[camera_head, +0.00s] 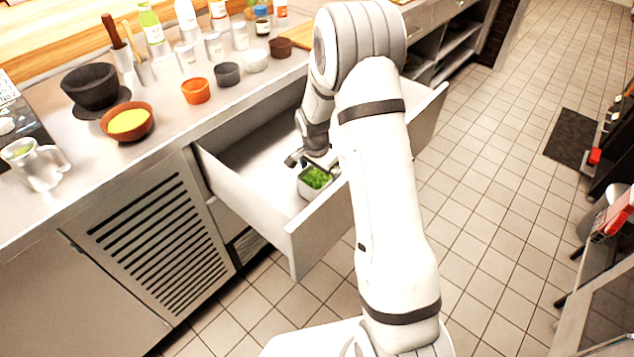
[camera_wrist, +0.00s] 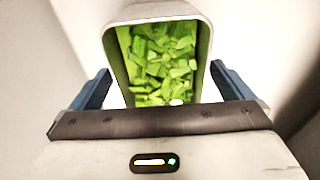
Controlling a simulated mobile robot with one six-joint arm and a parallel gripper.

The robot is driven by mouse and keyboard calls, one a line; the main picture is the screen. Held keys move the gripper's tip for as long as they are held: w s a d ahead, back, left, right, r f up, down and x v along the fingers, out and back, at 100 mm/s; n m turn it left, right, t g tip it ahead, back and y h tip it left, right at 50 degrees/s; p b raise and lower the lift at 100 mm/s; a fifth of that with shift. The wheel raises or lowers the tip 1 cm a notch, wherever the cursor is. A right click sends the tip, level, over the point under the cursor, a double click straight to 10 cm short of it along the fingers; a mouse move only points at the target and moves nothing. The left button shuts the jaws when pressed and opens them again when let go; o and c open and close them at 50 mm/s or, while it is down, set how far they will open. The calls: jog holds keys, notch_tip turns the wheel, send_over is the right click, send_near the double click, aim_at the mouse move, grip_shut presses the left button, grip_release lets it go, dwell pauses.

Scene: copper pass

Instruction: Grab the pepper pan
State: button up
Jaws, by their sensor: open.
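The pepper pan (camera_head: 313,188) is a small light metal pan filled with chopped green pepper. It stands in the open drawer near the drawer's front corner. My gripper (camera_head: 318,163) is down inside the drawer at the pan. In the wrist view its blue fingers (camera_wrist: 160,85) are open, one on each side of the pan's near end, with gaps showing. My arm hides part of the drawer.
The open drawer (camera_head: 317,228) has walls close around my gripper.

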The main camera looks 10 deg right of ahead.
jog(key=shift+f, duration=0.2)
jog(key=shift+c, duration=0.6)
jog(key=c, duration=1)
